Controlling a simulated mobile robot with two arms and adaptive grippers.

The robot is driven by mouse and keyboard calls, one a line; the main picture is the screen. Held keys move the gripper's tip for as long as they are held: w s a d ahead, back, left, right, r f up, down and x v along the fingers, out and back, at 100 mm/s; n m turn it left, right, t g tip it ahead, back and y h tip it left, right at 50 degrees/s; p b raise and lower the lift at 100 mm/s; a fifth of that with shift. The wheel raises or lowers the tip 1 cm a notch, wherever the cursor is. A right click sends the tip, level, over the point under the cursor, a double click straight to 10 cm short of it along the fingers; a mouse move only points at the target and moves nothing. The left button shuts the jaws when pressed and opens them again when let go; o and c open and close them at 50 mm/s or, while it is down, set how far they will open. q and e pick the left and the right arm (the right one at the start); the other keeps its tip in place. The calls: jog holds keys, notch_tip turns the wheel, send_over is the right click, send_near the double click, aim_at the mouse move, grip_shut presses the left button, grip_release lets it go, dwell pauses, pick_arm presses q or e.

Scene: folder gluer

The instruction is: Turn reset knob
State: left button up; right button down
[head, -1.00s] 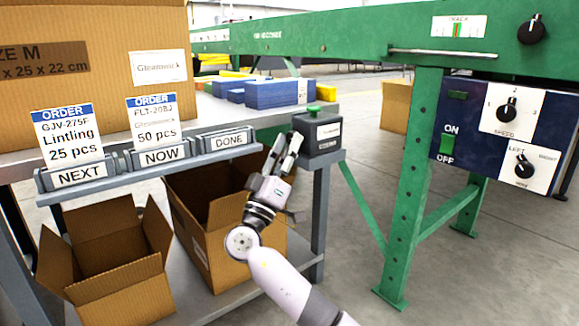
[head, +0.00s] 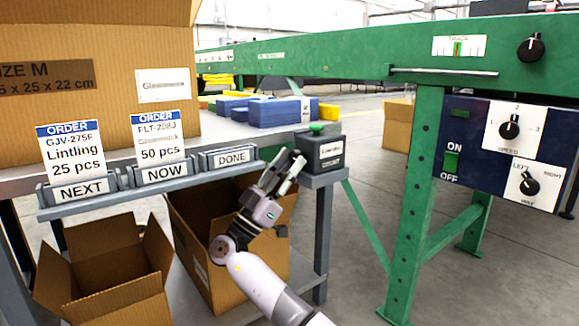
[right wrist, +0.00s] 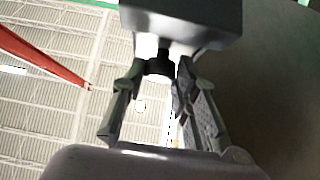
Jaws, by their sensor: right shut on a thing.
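A small dark box (head: 320,152) with a green button (head: 316,128) on top stands at the right corner of the table. In the right wrist view the box (right wrist: 185,20) is seen from close by, with a short black knob (right wrist: 160,66) sticking out of it. My right gripper (head: 292,160) is at the left side of the box in the head view. In the right wrist view its two fingers (right wrist: 160,75) are on either side of the black knob, shut on it. The knob is hidden in the head view. My left gripper is not in view.
Order cards stand on the rail with NEXT (head: 82,189), NOW (head: 165,172) and DONE (head: 231,157) labels. Open cartons (head: 105,265) sit on the shelf below. A green machine (head: 420,190) with a switch and knob panel (head: 505,150) stands at the right, with free floor between.

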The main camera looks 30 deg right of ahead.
jog(key=c, duration=1.6)
grip_release()
jog(key=shift+o, duration=0.2)
jog(key=v, duration=1.2)
